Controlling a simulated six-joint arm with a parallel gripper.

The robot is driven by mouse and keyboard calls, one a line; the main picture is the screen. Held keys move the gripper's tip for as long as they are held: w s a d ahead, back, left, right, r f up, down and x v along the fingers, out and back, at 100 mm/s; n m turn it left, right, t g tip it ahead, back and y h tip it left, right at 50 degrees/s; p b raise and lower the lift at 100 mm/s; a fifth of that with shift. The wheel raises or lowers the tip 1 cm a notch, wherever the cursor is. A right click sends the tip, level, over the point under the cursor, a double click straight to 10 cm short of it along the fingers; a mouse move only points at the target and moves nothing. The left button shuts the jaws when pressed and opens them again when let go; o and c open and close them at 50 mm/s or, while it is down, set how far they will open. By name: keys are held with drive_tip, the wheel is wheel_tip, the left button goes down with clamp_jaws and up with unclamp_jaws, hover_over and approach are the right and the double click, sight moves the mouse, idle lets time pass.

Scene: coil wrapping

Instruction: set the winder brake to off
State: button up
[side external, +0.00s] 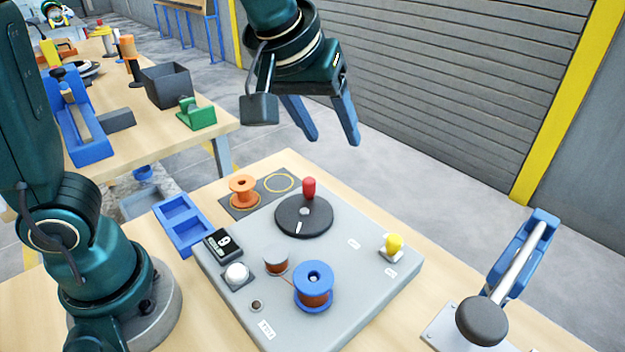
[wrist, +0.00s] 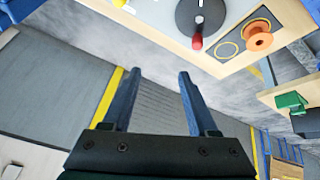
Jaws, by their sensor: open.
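A grey winder panel (side external: 345,318) lies on the wooden table. A yellow-topped knob (side external: 394,243) stands on a small pale plate at its right side, with small labels nearby that are too small to read. It looks like the brake control, but I cannot tell its setting. In the wrist view the yellow knob (wrist: 119,3) is cut off at the top edge. My gripper (side external: 334,140) is open and empty, high above the panel's far edge and well apart from the knob. Its two blue fingers (wrist: 160,73) also show in the wrist view.
A dark turntable (side external: 290,222) with an upright red handle (side external: 309,188) stands between gripper and panel front. A blue spool (side external: 314,278), white button (side external: 237,274) and black counter (side external: 222,245) share the panel. A black-knobbed lever (side external: 482,320) stands at right. Air around the gripper is clear.

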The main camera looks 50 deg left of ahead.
drive_tip(key=w+d+f+m, duration=0.1)
drive_tip(key=w+d+f, duration=0.2)
drive_tip(key=d+f, duration=0.3)
drive_tip(key=m+g, duration=0.1)
drive_tip(key=g, duration=0.1)
hover_over(395, 238)
drive_tip(key=s, duration=0.2)
drive_tip(key=f, duration=0.4)
drive_tip(key=shift+s+d, duration=0.15)
drive_tip(key=shift+d, duration=0.15)
drive_tip(key=shift+t, duration=0.3)
drive_tip(key=shift+x, duration=2.2)
drive_tip(key=shift+a, duration=0.1)
clamp_jaws()
drive_tip(key=shift+r, duration=0.1)
